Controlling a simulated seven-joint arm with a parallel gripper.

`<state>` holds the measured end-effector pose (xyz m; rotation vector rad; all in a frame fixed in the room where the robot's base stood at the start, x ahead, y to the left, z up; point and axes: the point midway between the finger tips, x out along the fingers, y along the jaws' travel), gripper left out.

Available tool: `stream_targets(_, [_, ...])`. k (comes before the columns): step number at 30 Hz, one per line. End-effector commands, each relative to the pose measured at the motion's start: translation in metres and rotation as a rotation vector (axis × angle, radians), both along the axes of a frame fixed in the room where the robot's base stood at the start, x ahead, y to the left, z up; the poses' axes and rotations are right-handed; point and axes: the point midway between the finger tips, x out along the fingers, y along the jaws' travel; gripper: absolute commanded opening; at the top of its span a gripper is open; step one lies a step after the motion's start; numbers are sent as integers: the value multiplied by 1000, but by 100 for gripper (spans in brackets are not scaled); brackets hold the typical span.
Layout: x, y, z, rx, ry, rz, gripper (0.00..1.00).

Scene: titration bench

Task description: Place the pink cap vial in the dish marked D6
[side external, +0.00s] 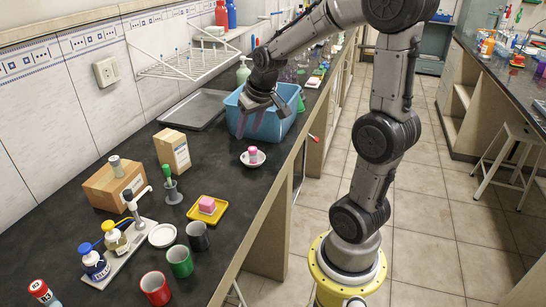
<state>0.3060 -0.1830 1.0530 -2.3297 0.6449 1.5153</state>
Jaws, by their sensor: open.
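A small pink object, seemingly the pink cap vial (252,152), sits in a small white dish (261,162) near the bench's front edge. A second white dish (162,236) lies empty farther down the bench, beside the mugs. No D6 marking is readable on either dish. My gripper (262,112) is open over the blue bin (282,127), behind the dish with the pink object and apart from it. Nothing shows between its fingers.
A pink block (207,203) rests on a yellow tray (192,212). Red (156,290), green (180,262) and dark (198,236) mugs stand in front. Cardboard boxes (117,186), pump bottles (93,264) and a grey tray (193,109) occupy the wall side. Bare bench surrounds the pink object's dish.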

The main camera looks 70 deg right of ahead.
Motion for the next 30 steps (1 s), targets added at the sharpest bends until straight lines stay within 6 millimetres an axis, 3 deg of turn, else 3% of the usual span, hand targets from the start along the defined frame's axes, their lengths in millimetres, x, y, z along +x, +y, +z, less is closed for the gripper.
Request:
stream_targets(1, [-8, 30, 14, -9, -16, 65, 49])
stream_targets(6, [-50, 107, 38, -16, -37, 251, 49])
stream_targets(12, [-107, 163, 43, -19, -61, 437, 49])
stream_targets(19, [-140, 182, 38, -17, -72, 534, 49])
stream_targets(30, [-142, 183, 38, -17, -72, 539, 49])
